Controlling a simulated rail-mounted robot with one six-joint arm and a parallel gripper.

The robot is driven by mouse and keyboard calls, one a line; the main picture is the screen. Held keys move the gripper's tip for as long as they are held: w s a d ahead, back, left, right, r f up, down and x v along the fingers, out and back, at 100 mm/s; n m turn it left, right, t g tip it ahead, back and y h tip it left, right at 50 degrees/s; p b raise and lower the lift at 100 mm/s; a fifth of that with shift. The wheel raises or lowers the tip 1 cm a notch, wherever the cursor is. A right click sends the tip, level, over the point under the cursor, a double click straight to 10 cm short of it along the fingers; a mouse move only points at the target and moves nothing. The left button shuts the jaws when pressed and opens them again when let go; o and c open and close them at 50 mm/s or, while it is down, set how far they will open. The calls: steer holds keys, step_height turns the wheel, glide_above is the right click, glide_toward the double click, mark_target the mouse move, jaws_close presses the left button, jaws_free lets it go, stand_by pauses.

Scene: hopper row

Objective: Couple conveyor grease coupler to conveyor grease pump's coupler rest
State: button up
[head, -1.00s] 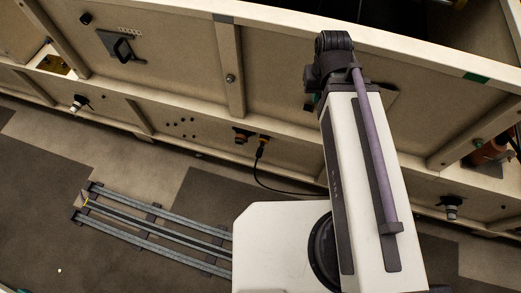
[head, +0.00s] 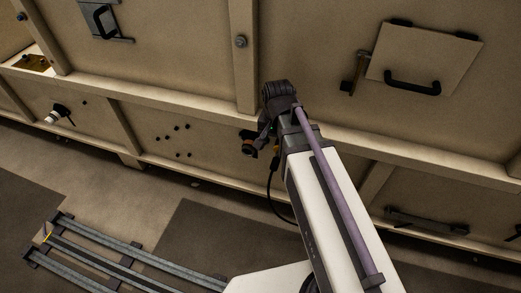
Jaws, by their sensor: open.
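A black hose (head: 273,190) hangs from a yellowish fitting (head: 276,151) on the lower beige panel, partly behind my arm. The hose end there looks like the grease coupler, but my arm hides most of it. Just left of it, a dark round fitting with an orange-brown ring (head: 248,146) sticks out of the panel. I cannot tell which fitting is the coupler rest. My arm reaches up to the panel in front of these fittings. My gripper is hidden behind the arm's dark upper joint, so its jaws cannot be made out.
A white-tipped fitting (head: 56,114) sticks out of the panel at left. A hatch with a black handle (head: 412,83) is at upper right. A beige ledge (head: 190,105) runs across the wall. Grey rails (head: 120,255) lie on the floor at lower left.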

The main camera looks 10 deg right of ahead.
mark_target(275, 162)
steer(key=f+b, duration=1.1)
steer(key=shift+d, duration=0.25)
steer(key=shift+r, duration=0.1)
steer(key=shift+c, duration=0.3)
steer(key=shift+s, duration=0.15)
jaws_close()
